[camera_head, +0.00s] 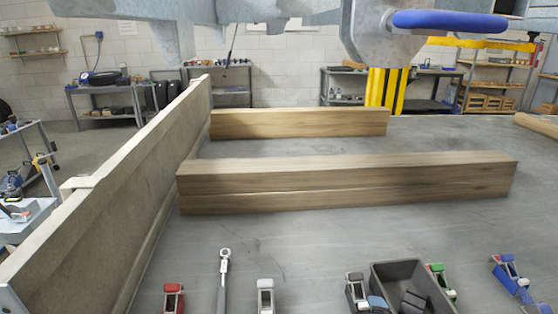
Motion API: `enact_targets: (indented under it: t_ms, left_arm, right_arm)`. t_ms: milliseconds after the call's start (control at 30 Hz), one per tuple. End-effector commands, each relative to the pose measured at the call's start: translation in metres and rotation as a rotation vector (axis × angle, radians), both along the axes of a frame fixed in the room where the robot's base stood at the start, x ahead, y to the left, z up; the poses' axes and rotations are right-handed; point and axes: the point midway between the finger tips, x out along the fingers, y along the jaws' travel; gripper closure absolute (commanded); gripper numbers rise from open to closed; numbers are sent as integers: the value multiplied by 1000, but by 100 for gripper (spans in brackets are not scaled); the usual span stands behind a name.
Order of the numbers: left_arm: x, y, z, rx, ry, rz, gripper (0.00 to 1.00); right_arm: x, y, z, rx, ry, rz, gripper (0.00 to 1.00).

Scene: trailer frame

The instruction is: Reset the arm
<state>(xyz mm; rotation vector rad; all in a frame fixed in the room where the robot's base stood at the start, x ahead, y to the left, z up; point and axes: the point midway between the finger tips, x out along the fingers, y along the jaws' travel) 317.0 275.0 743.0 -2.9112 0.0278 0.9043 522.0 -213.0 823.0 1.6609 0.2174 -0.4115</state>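Neither of my grippers shows in the head view, and no arm of mine can be made out for sure. A grey metal structure (375,40) with a blue rounded bar (450,21) crosses the top of the picture. I cannot tell what it belongs to.
A long wooden beam (345,183) lies across the grey surface (300,245), with another beam (300,123) behind it. A tall board (110,200) edges the left side. A ratchet wrench (223,275), a dark tray (400,266) and several coloured buckle-like pieces lie in front.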

Motion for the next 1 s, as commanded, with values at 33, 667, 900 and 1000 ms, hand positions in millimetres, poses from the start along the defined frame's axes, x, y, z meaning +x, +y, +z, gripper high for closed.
enact_targets:
  t_ms: [33,667,900,1000]
  left_arm:
    - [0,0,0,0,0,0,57]
    - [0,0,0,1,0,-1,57]
    - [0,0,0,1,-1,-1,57]
    - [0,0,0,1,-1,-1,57]
  right_arm:
    - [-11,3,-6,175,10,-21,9]
    - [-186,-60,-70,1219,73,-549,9]
    - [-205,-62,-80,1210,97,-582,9]
    - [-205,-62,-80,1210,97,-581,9]
